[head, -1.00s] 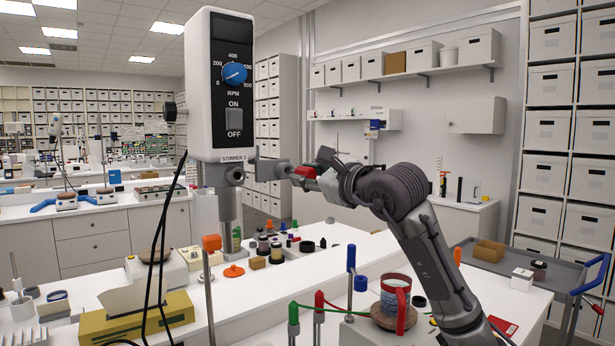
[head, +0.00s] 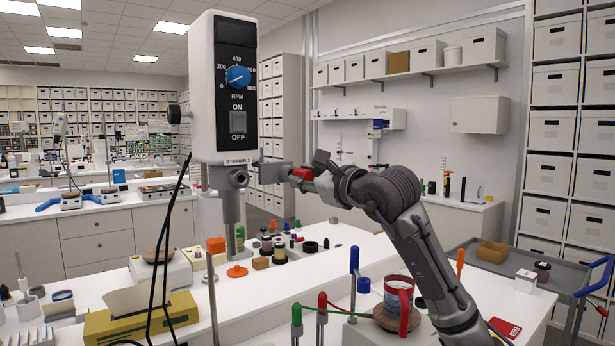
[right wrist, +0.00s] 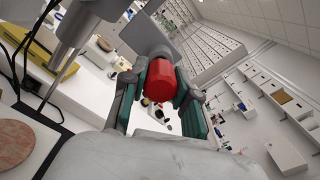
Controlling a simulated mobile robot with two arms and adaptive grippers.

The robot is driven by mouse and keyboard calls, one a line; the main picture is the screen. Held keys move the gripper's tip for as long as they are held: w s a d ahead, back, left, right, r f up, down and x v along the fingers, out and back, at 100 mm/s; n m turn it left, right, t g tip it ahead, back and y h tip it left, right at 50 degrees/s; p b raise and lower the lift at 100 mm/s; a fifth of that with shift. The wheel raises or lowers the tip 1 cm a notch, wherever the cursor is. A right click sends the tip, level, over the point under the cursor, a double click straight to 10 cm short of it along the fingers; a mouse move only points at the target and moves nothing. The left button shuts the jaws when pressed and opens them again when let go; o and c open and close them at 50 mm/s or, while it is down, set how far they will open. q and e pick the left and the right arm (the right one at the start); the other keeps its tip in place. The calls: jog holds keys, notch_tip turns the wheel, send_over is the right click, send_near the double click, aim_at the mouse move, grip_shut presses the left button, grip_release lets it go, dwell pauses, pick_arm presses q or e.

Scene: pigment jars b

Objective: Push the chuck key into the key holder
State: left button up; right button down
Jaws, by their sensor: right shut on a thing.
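The chuck key shows as a red handle (head: 302,174) between the fingers of my right gripper (head: 312,176), which is shut on it. In the right wrist view the red handle (right wrist: 164,80) sits between the two green-padded fingers. The key holder looks to be the grey block (head: 275,175) on the lower right side of the overhead stirrer (head: 222,90). In the wrist view this block (right wrist: 143,32) lies straight ahead of the handle. The handle is close against the block. The key's shank is hidden, so I cannot tell how deep it sits. My left gripper is not in view.
The stirrer's dark cables (head: 165,250) hang at the left. The air right of the stirrer, above the bench, is free apart from my arm.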

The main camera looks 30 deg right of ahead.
jog(key=shift+w, duration=0.55)
jog(key=c, duration=0.8)
grip_release()
jog(key=shift+w, duration=0.1)
jog(key=s, duration=1.2)
jog(key=shift+d, duration=0.4)
jog(key=shift+f, duration=0.1)
